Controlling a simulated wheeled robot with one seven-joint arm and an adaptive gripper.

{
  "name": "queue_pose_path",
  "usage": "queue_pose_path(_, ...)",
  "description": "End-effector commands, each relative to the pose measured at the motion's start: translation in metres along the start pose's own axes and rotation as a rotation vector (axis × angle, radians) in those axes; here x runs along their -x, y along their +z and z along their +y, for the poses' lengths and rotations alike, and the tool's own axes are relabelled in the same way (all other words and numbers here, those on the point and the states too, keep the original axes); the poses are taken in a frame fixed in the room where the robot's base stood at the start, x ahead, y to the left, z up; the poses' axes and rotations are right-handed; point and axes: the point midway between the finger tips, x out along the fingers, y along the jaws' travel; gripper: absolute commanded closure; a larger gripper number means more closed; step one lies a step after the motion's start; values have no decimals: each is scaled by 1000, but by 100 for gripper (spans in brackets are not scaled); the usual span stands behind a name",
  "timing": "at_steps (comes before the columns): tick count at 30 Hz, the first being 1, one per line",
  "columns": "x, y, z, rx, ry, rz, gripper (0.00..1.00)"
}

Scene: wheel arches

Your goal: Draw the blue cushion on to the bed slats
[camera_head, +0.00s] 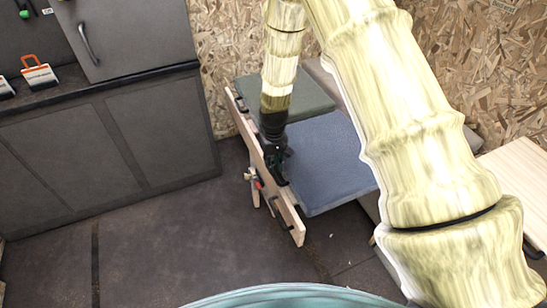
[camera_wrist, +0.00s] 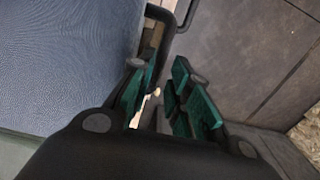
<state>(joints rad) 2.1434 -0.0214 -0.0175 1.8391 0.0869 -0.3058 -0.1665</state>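The blue cushion (camera_head: 325,165) lies flat behind a pale wooden rail (camera_head: 291,218), partly hidden by my arm on the right. In the wrist view the cushion (camera_wrist: 65,60) fills the left side. My gripper (camera_head: 280,172) is at the cushion's left edge, above the rail. In the wrist view my gripper's green fingers (camera_wrist: 160,100) stand apart with a gap between them. The cushion is to the left of both fingers, and nothing is clearly held. I cannot make out bed slats for certain; a pale wooden surface (camera_head: 518,178) shows at the far right.
A grey-green cushion (camera_head: 305,97) lies behind the blue one. Black handles sit along the rail, one (camera_wrist: 186,14) near my fingers. A red-tipped fitting (camera_head: 258,184) sticks out from the rail. Dark cabinets (camera_head: 100,140) stand left; the floor (camera_head: 170,240) before them is clear.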

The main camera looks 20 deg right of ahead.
Motion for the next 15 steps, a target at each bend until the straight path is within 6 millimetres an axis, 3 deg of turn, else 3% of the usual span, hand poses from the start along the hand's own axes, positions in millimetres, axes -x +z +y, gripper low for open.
queue_pose_path(6, -34, 1, 0, -1, 0, -1, 81)
queue_pose_path(15, -59, 0, 0, -2, 0, 0, 81)
